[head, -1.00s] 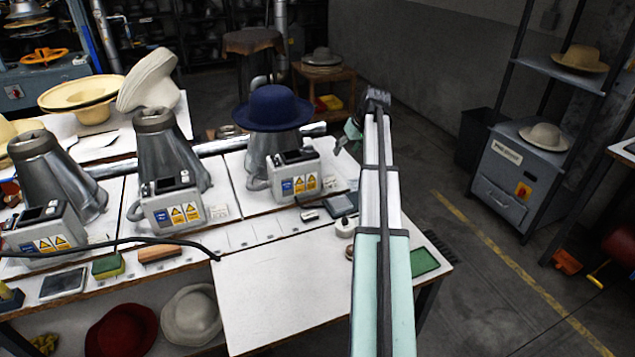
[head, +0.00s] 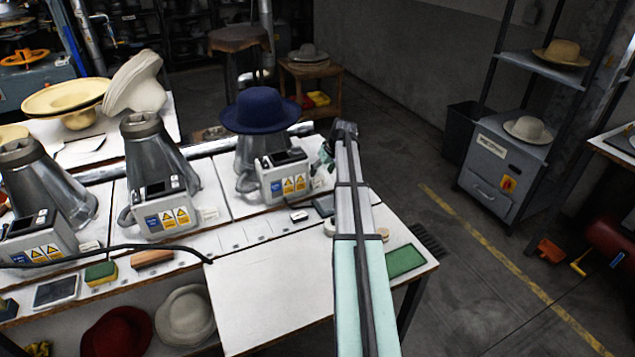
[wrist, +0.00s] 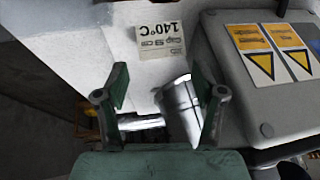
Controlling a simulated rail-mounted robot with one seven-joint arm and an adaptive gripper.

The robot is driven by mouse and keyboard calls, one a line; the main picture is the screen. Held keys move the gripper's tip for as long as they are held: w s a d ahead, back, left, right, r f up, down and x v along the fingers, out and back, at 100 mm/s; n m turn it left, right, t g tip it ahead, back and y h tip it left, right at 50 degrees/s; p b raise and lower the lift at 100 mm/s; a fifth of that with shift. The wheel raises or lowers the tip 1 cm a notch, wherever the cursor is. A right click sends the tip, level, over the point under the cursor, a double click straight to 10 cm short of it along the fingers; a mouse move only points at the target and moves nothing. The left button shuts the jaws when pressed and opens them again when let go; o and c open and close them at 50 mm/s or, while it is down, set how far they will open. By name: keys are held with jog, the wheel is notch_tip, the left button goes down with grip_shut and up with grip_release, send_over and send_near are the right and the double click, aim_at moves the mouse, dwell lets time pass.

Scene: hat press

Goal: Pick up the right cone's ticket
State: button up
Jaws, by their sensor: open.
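The right cone (head: 246,155) carries a dark blue hat (head: 260,110) and has a grey control box (head: 284,179) in front. Its ticket, a small white card, lies on the white bench right of that box. In the wrist view the ticket (wrist: 158,38) reads "140°C", upside down, beside the box with yellow warning labels (wrist: 272,75). My gripper (wrist: 160,88) is open, and the ticket shows beyond its fingertips, apart from them. In the head view my gripper (head: 326,155) is above the bench's right end, partly hidden by my arm.
Two bare cones (head: 155,155) with boxes stand to the left. A shiny metal piece (wrist: 180,108) shows between the fingers; I cannot tell what it is. A green pad (head: 404,261) lies on the bench's right edge.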

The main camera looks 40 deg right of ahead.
aim_at(318, 178)
jog(key=shift+p+x, duration=1)
jog(key=shift+x, duration=1.5)
jog(key=shift+s+a, duration=0.1)
jog(key=c, duration=0.4)
jog(key=shift+o, duration=0.2)
